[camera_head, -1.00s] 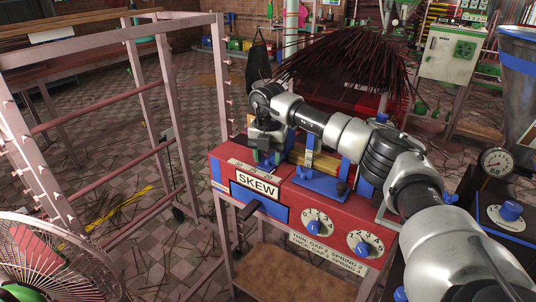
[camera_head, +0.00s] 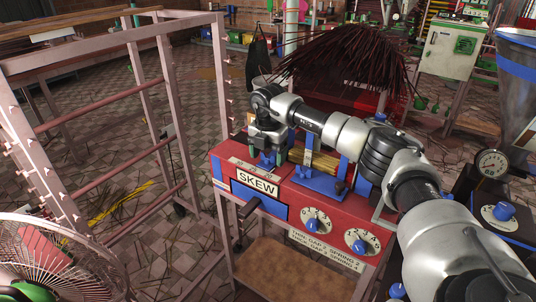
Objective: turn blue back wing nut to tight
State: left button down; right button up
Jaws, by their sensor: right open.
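The red machine (camera_head: 228,163) with the SKEW label (camera_head: 258,183) stands at the centre. My right gripper (camera_head: 268,162) points down over the back left part of its top. It is open, with its fingers on either side of a small blue part (camera_head: 266,158), which may be the blue back wing nut. The gripper hides most of that part, so I cannot tell its angle or whether the fingers touch it. A blue bracket (camera_head: 320,182) holds brass-coloured bars (camera_head: 322,160) just right of the gripper. My left gripper is out of view.
Two blue-knobbed dials (camera_head: 315,221) are on the machine's front. A pink metal rack (camera_head: 178,110) stands close on the left, with a wire fan (camera_head: 50,262) in front. A bundle of dark incense sticks (camera_head: 350,65) is behind. A gauge (camera_head: 492,163) is at right.

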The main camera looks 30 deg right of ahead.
aim_at(268, 154)
jog(key=shift+r, duration=0.1)
notch_tip(268, 154, up, 11)
dwell(0.5)
jog(key=shift+f, duration=0.2)
